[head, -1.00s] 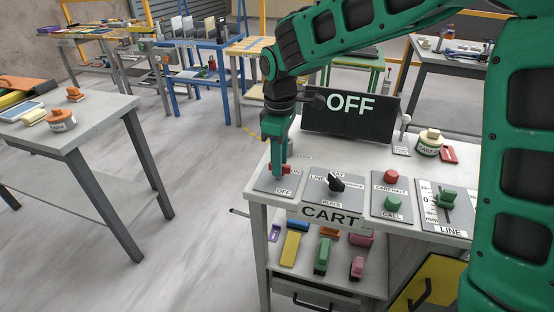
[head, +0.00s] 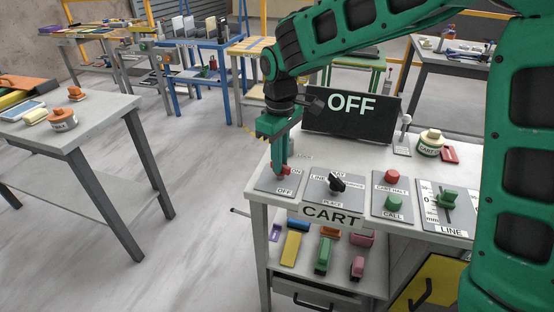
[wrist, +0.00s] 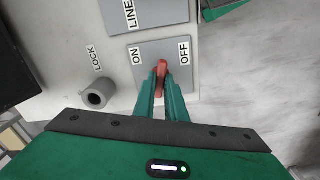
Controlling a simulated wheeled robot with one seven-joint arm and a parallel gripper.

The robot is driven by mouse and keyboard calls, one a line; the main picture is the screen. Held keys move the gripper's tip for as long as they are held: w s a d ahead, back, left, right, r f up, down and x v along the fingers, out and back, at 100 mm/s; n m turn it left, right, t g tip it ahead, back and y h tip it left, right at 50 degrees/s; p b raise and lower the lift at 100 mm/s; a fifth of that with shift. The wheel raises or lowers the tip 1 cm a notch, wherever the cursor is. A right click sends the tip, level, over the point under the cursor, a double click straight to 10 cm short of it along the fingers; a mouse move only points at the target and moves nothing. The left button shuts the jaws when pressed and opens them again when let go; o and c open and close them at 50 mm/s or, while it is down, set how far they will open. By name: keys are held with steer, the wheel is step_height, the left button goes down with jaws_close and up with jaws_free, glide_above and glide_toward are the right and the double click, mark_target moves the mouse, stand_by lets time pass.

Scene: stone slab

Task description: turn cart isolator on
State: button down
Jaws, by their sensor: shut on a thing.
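The cart isolator is a red handle (head: 286,170) on a grey plate (head: 268,184) at the left front of the cart panel. ON and OFF labels flank the handle in the wrist view (wrist: 162,70), where it stands between them. My gripper (head: 282,168) reaches down and is shut on the handle; its two green fingers (wrist: 161,84) lie on either side of it in the wrist view. The dark display (head: 350,118) behind reads OFF. Part of the handle is hidden by the fingers.
A black selector knob (head: 337,183), a red button (head: 391,176), a green button (head: 393,203) and a green slider (head: 447,199) lie to the right. A grey ring-shaped part (wrist: 97,94) marked LOCK is near the plate. Open floor lies left of the cart.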

steer(key=m, duration=0.3)
steer(key=shift+w+d+r+m, duration=0.1)
steer(key=shift+w+d+m, duration=0.1)
steer(key=shift+w+m, duration=0.2)
steer(key=m, duration=0.3)
steer(key=shift+m, duration=0.3)
steer(key=m, duration=0.3)
steer(key=shift+m, duration=0.3)
steer(key=shift+s+m, duration=0.1)
steer(key=shift+m, duration=1.5)
steer(key=shift+a, duration=0.1)
steer(key=c, duration=1.8)
jaws_free()
steer(key=shift+s, duration=0.1)
step_height(320, 180, up, 11)
steer(key=shift+f, duration=0.2)
